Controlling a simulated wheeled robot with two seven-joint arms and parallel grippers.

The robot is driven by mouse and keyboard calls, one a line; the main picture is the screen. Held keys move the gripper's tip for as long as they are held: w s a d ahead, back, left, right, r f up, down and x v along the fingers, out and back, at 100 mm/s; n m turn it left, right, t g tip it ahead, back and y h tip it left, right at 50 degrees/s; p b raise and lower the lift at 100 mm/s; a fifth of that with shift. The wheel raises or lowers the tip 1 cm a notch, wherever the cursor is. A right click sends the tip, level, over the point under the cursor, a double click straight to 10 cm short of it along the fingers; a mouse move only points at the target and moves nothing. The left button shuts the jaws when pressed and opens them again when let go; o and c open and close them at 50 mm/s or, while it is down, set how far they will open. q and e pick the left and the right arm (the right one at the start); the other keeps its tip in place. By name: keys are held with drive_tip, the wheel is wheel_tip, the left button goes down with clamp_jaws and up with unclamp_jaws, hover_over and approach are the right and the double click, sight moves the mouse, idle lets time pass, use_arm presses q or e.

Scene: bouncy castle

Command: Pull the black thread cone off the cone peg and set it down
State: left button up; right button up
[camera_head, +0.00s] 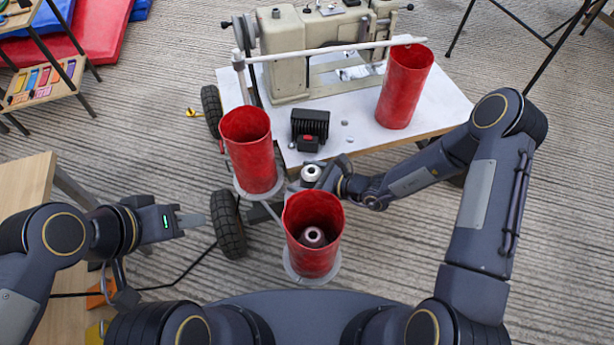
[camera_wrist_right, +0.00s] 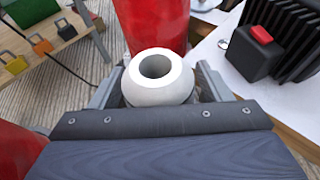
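A white ring-shaped cone top with a dark hole (camera_wrist_right: 160,77) sits between the fingers of my right gripper (camera_wrist_right: 160,88) in the right wrist view. In the head view this pale top (camera_head: 310,173) shows between two red tubes, with my right gripper (camera_head: 322,178) around or beside it. The body below the top is mostly hidden by my gripper, so its colour and the peg cannot be made out. I cannot tell whether the fingers press on it. My left gripper (camera_head: 190,219) is away to the left, with nothing seen in it; its finger gap is unclear.
Red tubes stand close by: one behind left (camera_head: 250,150), one in front (camera_head: 313,225) with a pale cone tip inside, one on the white table (camera_head: 405,87). A sewing machine (camera_head: 300,50) and a black finned block (camera_head: 310,124) are on that table. Wheels (camera_head: 228,223) stand left.

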sight(305, 168)
drive_tip(key=c, duration=1)
drive_tip(key=shift+c, duration=0.3)
drive_tip(key=shift+r, duration=0.3)
drive_tip(key=shift+r+p, duration=3)
drive_tip(key=shift+r, duration=0.75)
drive_tip(key=shift+r, duration=0.15)
drive_tip(key=shift+r+p, duration=1.5)
drive_tip(key=shift+r, duration=0.45)
